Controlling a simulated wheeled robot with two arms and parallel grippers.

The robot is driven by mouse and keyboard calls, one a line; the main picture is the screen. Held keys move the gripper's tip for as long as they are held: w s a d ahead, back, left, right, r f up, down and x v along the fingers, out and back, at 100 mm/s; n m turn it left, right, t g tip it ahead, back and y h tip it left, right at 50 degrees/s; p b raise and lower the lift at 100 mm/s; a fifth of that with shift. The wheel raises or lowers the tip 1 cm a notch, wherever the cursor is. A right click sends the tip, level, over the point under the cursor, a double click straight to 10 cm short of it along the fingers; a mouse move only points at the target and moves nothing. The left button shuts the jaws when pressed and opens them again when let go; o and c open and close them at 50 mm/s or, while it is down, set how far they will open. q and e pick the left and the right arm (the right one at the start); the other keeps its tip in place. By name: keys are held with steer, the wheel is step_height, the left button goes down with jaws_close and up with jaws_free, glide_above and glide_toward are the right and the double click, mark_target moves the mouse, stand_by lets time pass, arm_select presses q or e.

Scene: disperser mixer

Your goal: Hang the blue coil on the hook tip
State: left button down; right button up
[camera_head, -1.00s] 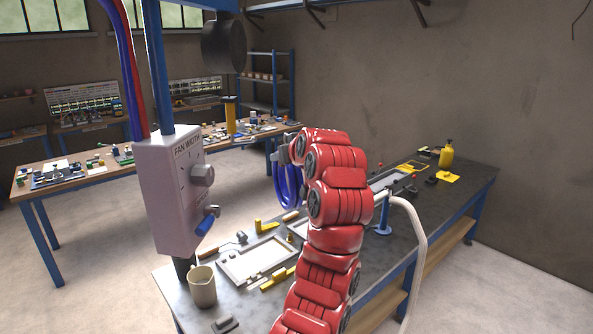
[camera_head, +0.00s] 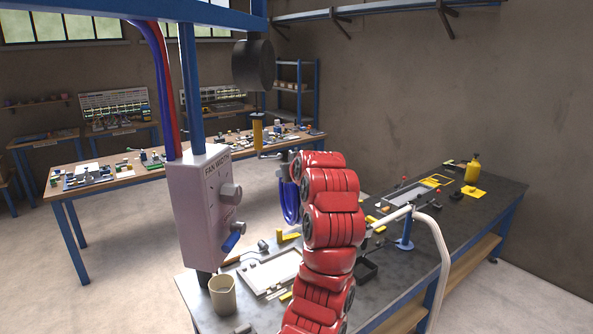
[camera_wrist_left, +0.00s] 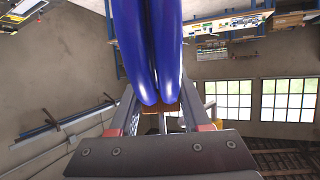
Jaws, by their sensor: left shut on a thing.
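The blue coil (camera_head: 289,205) hangs below my left gripper (camera_head: 286,166) in the head view, partly hidden by my red arm. In the left wrist view, the coil's thick blue loops (camera_wrist_left: 148,50) run up from between the fingers of my left gripper (camera_wrist_left: 160,112), which is shut on it. A yellow cylinder (camera_head: 257,132) hangs below a dark drum, with a thin hook-like piece (camera_head: 267,156) at its lower end, just left of my gripper. The coil appears apart from it; the depth between them is unclear. My right gripper is out of view.
A grey control box (camera_head: 204,208) labelled FAN WIDTH stands left of my arm. The dark drum (camera_head: 253,65) hangs overhead.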

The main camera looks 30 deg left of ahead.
arm_select(q)
steer(key=a, duration=0.1)
steer(key=s+a+f, duration=0.1)
steer(key=a, duration=0.1)
steer(key=a+b, duration=0.1)
steer(key=shift+s+a+f, duration=0.2)
steer(key=shift+s+a, duration=0.2)
stand_by(0.5)
stand_by(0.6)
steer(key=shift+c, duration=1.4)
jaws_free()
